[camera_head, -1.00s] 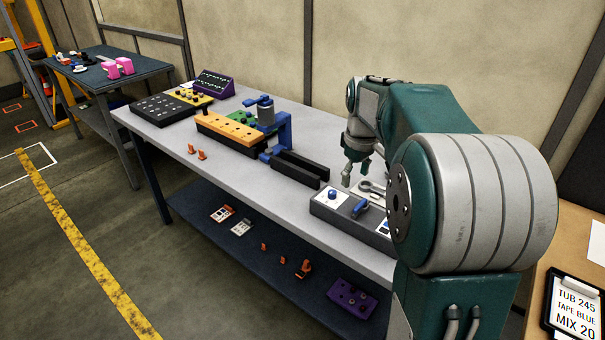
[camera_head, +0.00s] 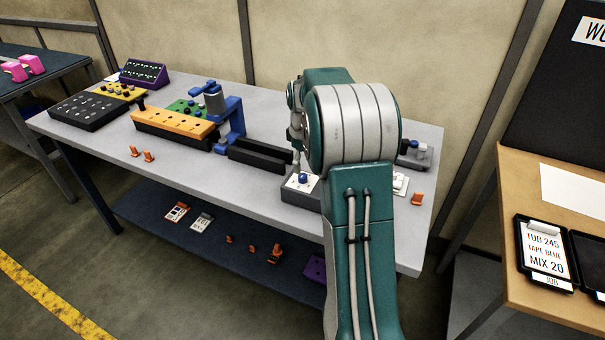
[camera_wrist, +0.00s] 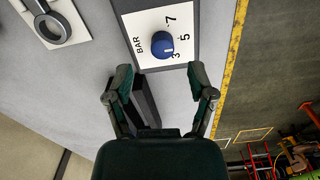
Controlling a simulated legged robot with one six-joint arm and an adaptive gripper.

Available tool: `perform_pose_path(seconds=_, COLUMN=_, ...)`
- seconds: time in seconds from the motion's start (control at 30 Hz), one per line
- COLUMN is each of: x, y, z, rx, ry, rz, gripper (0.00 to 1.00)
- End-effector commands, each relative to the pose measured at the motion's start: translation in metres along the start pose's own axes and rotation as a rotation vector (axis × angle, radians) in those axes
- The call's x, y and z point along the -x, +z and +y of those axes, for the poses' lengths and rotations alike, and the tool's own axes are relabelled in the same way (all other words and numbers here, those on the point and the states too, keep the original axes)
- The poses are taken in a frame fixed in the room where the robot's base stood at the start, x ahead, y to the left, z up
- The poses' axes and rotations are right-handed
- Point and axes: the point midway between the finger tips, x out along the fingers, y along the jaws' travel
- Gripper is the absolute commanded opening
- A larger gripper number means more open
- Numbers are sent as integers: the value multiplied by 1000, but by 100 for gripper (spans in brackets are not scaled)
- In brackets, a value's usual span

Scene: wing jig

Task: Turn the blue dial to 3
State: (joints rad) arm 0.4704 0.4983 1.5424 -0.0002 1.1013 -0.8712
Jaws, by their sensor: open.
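The blue dial (camera_wrist: 162,44) sits on a white plate (camera_wrist: 150,20) marked BAR, 3, 5 and 7 in the wrist view. A small pale mark shows on the dial's lower edge, near the 3; its exact setting is hard to tell. In the head view the dial (camera_head: 303,178) is on the grey panel box (camera_head: 297,196), partly behind my arm. My gripper (camera_wrist: 163,92) is open and empty, its two fingers spread apart short of the dial. In the head view it is mostly hidden, just above the dial.
A grey ring-shaped part (camera_wrist: 52,28) lies on a second white plate beside the dial. Black blocks (camera_head: 260,156) and a blue clamp stand (camera_head: 231,122) stand left of the panel. An orange piece (camera_head: 417,199) is to the right.

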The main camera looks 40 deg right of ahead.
Motion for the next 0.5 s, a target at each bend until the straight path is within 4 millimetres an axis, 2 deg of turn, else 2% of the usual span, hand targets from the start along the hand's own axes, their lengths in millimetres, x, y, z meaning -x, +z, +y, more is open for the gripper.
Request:
perform_pose_path(seconds=0.03, x=-10, y=0, z=-1, rx=0, ry=-2, rz=-2, gripper=71)
perform_pose_path(seconds=0.2, x=-34, y=0, z=0, rx=0, ry=-1, rz=-1, gripper=71)
perform_pose_path(seconds=0.5, x=-44, y=0, z=0, rx=0, ry=1, rz=1, gripper=71)
